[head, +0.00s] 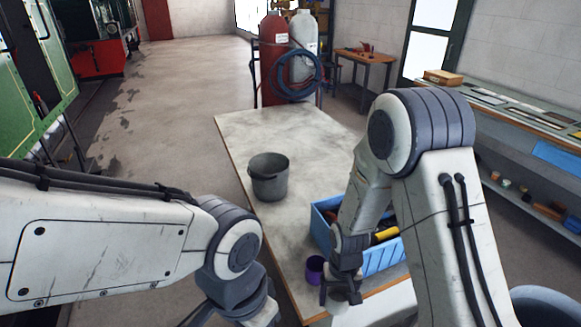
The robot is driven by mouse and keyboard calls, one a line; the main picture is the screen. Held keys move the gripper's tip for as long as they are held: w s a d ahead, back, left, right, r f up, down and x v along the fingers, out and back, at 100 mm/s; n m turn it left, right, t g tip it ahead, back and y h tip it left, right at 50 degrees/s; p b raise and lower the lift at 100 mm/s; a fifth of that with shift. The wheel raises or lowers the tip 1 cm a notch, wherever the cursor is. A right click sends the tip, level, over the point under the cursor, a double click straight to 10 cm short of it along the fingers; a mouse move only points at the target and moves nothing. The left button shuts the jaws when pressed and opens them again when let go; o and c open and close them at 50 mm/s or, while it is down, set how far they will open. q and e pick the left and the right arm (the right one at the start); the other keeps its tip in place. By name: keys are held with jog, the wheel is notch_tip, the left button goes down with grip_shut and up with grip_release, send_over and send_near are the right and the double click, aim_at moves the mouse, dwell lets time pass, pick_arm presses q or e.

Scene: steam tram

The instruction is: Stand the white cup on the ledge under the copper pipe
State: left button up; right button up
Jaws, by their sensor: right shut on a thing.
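My right gripper (341,291) is low over the near end of the table, shut on the white cup (337,306). Only a small pale part of the cup shows below the fingers; the gripper hides the rest. I cannot tell whether the cup touches the table. A purple cup (315,268) stands just left of the gripper. My left arm reaches in from the left, and its wrist runs off the bottom edge, so its fingers are out of view. I cannot make out a copper pipe or a ledge under one.
A grey bucket (269,177) stands on the table (285,130). A blue crate (378,258) with a yellow-handled tool is behind my right forearm. Gas cylinders (273,60) stand beyond the table. A long workbench (515,118) runs along the right wall. The table's far half is clear.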

jog(key=d+f, duration=0.1)
jog(key=d, duration=0.5)
jog(key=shift+w+d+f+b, duration=0.15)
jog(key=shift+w+d+b, duration=0.15)
jog(key=shift+d+b, duration=0.15)
